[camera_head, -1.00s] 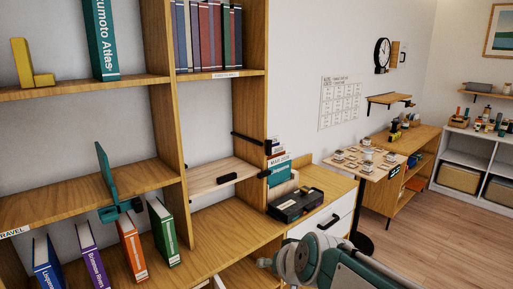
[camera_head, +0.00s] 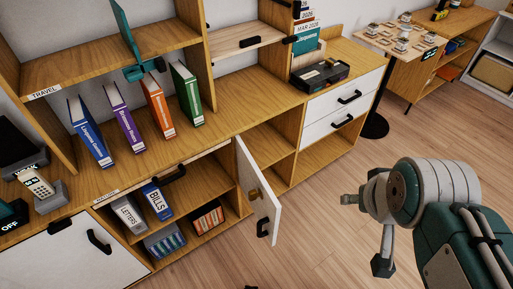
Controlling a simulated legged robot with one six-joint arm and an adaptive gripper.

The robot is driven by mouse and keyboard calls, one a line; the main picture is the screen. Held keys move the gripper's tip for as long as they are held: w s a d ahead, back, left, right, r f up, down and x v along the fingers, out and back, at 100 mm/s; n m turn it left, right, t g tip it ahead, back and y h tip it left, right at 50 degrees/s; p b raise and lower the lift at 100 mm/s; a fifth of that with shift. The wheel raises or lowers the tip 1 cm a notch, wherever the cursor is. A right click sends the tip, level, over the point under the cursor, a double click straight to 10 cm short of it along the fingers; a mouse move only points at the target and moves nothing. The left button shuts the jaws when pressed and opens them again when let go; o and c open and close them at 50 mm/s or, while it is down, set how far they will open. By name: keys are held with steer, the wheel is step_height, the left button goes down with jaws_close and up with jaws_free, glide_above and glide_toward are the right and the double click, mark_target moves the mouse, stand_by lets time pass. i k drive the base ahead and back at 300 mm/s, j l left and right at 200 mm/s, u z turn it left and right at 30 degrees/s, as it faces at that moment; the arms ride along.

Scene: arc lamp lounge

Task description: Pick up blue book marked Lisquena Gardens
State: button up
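The blue book (camera_head: 90,134) stands leaning at the left end of a short row of books, under the shelf labelled TRAVEL. White lettering runs along its spine; it is small, but appears to read Lisquena. It stands on the wooden counter, a gap apart from the purple book (camera_head: 124,119). My gripper (camera_head: 366,231) seems to be at the end of my folded arm on the right, over the floor, far from the blue book. Parts like fingers show there, but their opening is unclear. Nothing is seen held.
An orange book (camera_head: 159,107) and a green book (camera_head: 186,94) stand to the right. A teal bookend-like holder (camera_head: 148,69) hangs at the shelf edge above. A white cabinet door (camera_head: 260,190) stands open below the counter.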

mark_target(82, 120)
steer(key=u, duration=1.85)
steer(key=i+j+z, duration=0.25)
steer(key=i+j, duration=0.2)
steer(key=i, duration=0.2)
steer(key=i+j+z, duration=0.25)
steer(key=i+j, duration=0.3)
steer(key=i, duration=0.1)
